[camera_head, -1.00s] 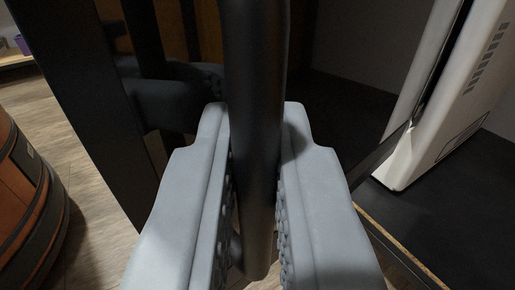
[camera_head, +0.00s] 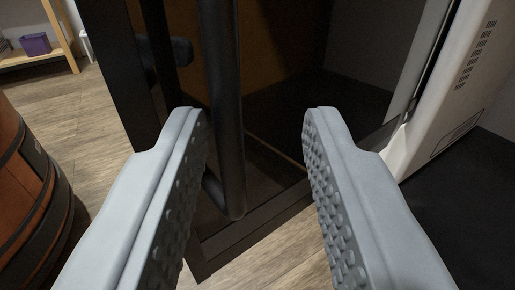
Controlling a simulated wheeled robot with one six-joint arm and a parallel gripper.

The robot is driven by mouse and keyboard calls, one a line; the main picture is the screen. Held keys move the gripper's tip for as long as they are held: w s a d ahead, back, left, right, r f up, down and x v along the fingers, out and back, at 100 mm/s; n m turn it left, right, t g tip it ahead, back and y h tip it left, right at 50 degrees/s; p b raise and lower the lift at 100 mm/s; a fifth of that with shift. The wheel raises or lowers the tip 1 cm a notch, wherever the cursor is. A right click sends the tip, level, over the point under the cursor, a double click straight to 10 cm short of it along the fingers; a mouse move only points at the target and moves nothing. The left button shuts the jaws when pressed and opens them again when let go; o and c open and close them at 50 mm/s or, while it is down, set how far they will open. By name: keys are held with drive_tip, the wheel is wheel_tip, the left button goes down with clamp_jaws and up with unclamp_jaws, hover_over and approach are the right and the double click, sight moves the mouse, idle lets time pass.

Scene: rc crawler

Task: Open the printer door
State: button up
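The printer door (camera_head: 243,235) is a dark-framed panel that stands swung out at an angle, with an opening behind it. Its black vertical bar handle (camera_head: 221,100) runs down from the top of the view and ends in a bend near the door's lower edge. My gripper (camera_head: 255,115) is open wide, with its two grey studded fingers apart. The handle stands between the fingers, closer to the left one, and I see no finger closed on it. The upper part of the door is out of view.
A white machine with vents (camera_head: 452,90) stands at the right on a dark surface. A wooden barrel (camera_head: 30,190) is at the left. A wooden shelf (camera_head: 40,58) with a purple box (camera_head: 35,44) stands at the far left. Wood floor (camera_head: 95,130) is clear between barrel and door.

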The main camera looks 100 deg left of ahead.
drive_tip(key=w+d, duration=0.1)
drive_tip(key=d, duration=1.4)
drive_tip(key=shift+w, duration=0.2)
